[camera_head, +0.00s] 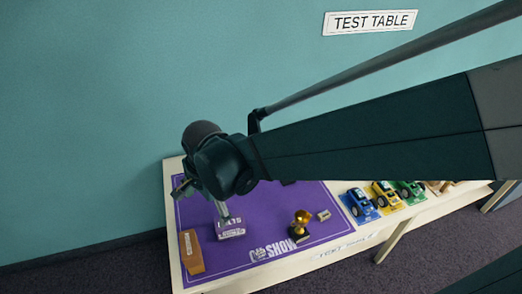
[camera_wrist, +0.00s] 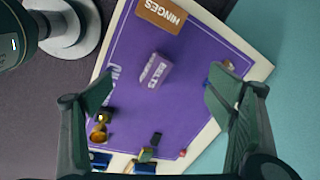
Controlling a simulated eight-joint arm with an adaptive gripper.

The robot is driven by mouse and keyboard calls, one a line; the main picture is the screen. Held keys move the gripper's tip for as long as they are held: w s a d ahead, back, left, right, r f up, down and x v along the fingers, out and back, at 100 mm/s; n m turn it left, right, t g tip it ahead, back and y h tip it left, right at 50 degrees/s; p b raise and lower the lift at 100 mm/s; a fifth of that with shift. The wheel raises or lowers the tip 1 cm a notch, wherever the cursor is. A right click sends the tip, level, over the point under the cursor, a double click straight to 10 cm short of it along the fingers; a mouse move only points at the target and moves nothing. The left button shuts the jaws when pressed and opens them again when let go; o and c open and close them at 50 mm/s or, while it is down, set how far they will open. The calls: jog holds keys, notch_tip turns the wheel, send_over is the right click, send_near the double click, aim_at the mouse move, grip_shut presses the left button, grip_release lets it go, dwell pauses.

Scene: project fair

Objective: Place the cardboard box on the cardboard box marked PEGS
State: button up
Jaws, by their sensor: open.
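A brown cardboard box (camera_head: 192,252) stands at the near left of the purple mat in the head view. In the wrist view this box (camera_wrist: 162,11) reads HINGES and is cut by the top edge. A lilac box (camera_head: 231,229) stands on the mat to its right. In the wrist view the lilac box (camera_wrist: 152,71) has a label that looks like BOLTS or BELTS. I see no box clearly marked PEGS. My gripper (camera_head: 203,200) is above the mat, partly hidden by my arm. In the wrist view my gripper (camera_wrist: 158,97) is open and empty, its fingers wide apart.
A gold trophy (camera_head: 302,221) and a small grey block (camera_head: 324,214) stand right of the lilac box. Bare mat (camera_wrist: 125,60) surrounds the lilac box.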

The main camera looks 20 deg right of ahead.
jog(key=s+d+r+n+t, duration=0.1)
jog(key=s+d+r+n, duration=0.1)
jog(key=d, duration=0.4)
jog(key=s+d+r+n+t, duration=0.2)
jog(key=s+d+r+n, duration=0.1)
jog(key=d+r+n, duration=0.2)
jog(key=s+d+r+n+t, duration=0.2)
jog(key=d+n, duration=0.3)
jog(key=d, duration=0.4)
jog(key=shift+s+r+n+h, duration=0.3)
jog(key=shift+s+r+h, duration=0.15)
jog(key=shift+r, duration=0.45)
